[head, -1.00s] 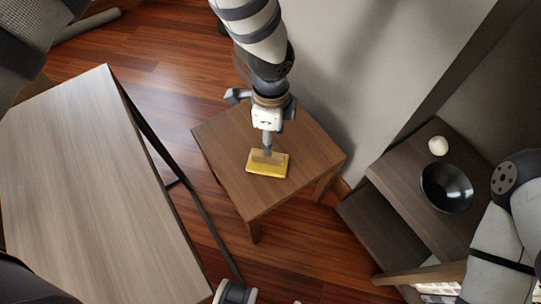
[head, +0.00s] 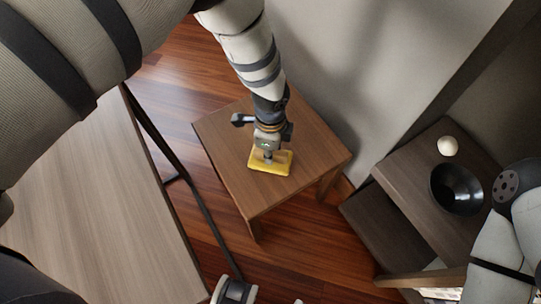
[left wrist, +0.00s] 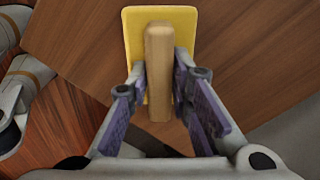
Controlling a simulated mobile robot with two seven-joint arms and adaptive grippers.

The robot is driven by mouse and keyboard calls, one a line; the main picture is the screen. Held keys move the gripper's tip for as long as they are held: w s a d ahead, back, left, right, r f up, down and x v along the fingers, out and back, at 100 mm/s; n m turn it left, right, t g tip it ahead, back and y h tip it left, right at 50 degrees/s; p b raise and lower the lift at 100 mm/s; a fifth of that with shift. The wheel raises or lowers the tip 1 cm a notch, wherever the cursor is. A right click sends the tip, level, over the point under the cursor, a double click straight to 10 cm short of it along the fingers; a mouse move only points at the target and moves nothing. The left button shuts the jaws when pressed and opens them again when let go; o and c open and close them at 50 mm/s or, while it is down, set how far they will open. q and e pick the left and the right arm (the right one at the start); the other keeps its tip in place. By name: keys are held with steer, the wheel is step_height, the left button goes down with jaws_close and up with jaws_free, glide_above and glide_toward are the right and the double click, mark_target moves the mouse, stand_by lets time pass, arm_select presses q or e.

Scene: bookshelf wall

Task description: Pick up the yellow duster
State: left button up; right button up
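The yellow duster (head: 282,167) lies on the small brown wooden side table (head: 240,190). In the left wrist view the duster (left wrist: 189,25) is a flat yellow pad with a wooden handle (left wrist: 159,65) along its middle. My left gripper (head: 268,157) is right over it, pointing down. Its fingers (left wrist: 160,75) stand on either side of the handle, close to it, and look open. Whether they touch the handle is hard to tell.
A long pale wooden table (head: 100,200) with a dark metal frame stands at the left. At the right, a dark shelf unit (head: 400,180) carries a black bowl (head: 457,189) and a white ball (head: 447,146). A grey wall (head: 390,70) is behind the side table.

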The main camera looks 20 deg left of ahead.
arm_select(q)
jaws_close()
steer(key=shift+r, duration=0.15)
